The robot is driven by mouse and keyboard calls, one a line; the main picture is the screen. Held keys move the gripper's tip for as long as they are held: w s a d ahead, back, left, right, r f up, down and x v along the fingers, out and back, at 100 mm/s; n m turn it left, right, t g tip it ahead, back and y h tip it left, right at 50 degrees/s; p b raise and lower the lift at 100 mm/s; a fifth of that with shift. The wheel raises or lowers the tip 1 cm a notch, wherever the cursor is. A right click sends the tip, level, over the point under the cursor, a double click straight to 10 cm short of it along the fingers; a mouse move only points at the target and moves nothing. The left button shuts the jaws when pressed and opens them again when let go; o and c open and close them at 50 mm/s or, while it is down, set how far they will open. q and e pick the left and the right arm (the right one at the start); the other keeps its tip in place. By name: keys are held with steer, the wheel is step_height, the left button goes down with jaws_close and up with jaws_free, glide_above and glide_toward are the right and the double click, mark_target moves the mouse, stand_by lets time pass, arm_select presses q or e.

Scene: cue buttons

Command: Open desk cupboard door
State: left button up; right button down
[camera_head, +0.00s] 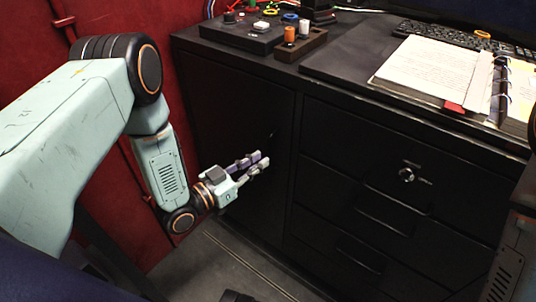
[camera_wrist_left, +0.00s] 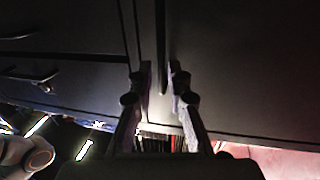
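The black desk's cupboard door (camera_head: 232,112) is at the left of the desk front and looks closed. A dark upright handle (camera_wrist_left: 160,40) shows near its edge in the wrist view; in the head view only a small glint hints at it. My left gripper (camera_head: 264,162) is in front of the door, near its drawer-side edge. In the wrist view its two fingers (camera_wrist_left: 160,78) are apart, one on each side of the handle's line. I cannot tell whether they touch it. My right gripper is out of view.
Drawers with a keyed lock (camera_head: 407,174) and pull handles fill the desk front to the right. The desk top holds a button box (camera_head: 243,35), an open binder (camera_head: 436,70) and a keyboard (camera_head: 455,36). A red wall (camera_head: 190,85) borders the left.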

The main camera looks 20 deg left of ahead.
mark_target(269, 172)
arm_select(q)
steer(key=b+x, duration=0.1)
steer(key=x, duration=0.4)
steer(key=shift+a, duration=0.1)
jaws_close()
stand_by(0.7)
